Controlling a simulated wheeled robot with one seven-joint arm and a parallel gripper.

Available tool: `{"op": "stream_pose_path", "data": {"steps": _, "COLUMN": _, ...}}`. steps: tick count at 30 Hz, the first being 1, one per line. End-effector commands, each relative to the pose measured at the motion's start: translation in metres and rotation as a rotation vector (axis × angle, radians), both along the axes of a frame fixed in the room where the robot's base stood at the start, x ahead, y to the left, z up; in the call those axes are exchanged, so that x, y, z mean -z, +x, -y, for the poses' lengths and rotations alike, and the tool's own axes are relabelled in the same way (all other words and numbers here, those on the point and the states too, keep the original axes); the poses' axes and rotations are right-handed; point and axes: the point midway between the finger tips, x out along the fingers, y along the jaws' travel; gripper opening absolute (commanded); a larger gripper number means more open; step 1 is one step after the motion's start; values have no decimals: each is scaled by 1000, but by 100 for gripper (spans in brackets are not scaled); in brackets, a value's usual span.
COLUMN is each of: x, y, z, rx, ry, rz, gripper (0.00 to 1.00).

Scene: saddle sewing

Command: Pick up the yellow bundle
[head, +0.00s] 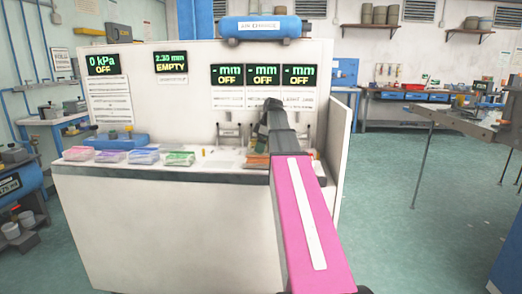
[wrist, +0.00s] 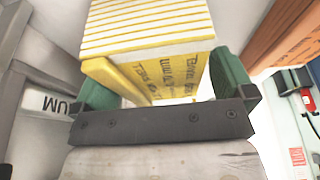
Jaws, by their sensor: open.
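The yellow bundle (wrist: 150,38), a ridged stack with dark printing on its near face, fills the upper middle of the wrist view. My gripper (wrist: 166,82) has its two green fingers spread, one at each side of the bundle. The bundle lies between and beyond the fingers; I cannot tell whether either finger touches it. In the head view my pink arm reaches over the right part of the white counter, and it hides most of what lies there, so I cannot make out the yellow bundle.
An orange-brown block (wrist: 285,35) with printing stands close to the right finger. Pink (head: 79,153), purple (head: 113,156), blue (head: 146,156) and green (head: 179,159) packs lie along the left of the counter (head: 225,171). A white back panel (head: 200,110) with displays rises behind.

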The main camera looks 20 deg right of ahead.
Motion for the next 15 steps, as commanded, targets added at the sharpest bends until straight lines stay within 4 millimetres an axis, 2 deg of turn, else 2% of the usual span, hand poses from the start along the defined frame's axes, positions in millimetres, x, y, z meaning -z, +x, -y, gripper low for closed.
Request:
{"op": "stream_pose_path", "data": {"steps": 4, "x": 14, "y": 1, "z": -4, "rx": 0, "ry": 0, "rz": -1, "gripper": 100}}
{"op": "stream_pose_path", "data": {"steps": 15, "x": 15, "y": 2, "z": -4, "rx": 0, "ry": 0, "rz": 0, "gripper": 100}}
